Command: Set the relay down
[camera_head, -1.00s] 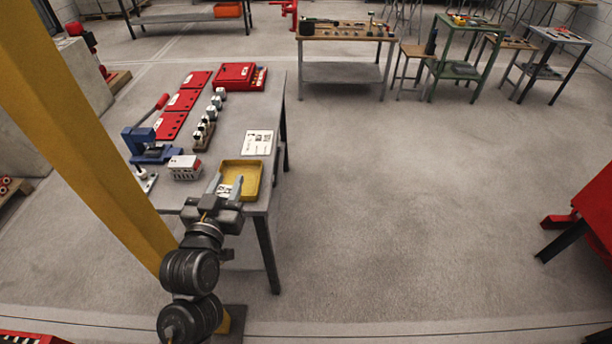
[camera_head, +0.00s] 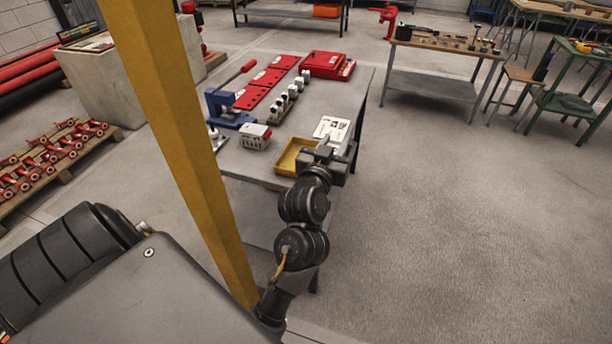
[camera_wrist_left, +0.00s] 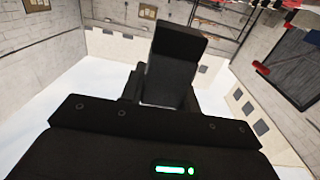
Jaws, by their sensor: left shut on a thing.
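My left gripper (camera_head: 326,152) is at the near right corner of the grey work table, over or beside the yellow tray (camera_head: 290,158) and the white printed sheet (camera_head: 333,127). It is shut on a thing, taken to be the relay. The gripper body hides the relay in the head view, and I cannot make it out in the wrist view. The dark finger of the left gripper (camera_wrist_left: 172,65) fills the middle of the wrist view. A row of small white and dark parts (camera_head: 290,97) stands on the table. My right gripper is not in view.
On the table are a blue hand press (camera_head: 228,107), a white and grey block (camera_head: 255,137), red plates (camera_head: 268,78) and a red case (camera_head: 322,64). A yellow post (camera_head: 185,130) stands in front at left. The floor at right is clear.

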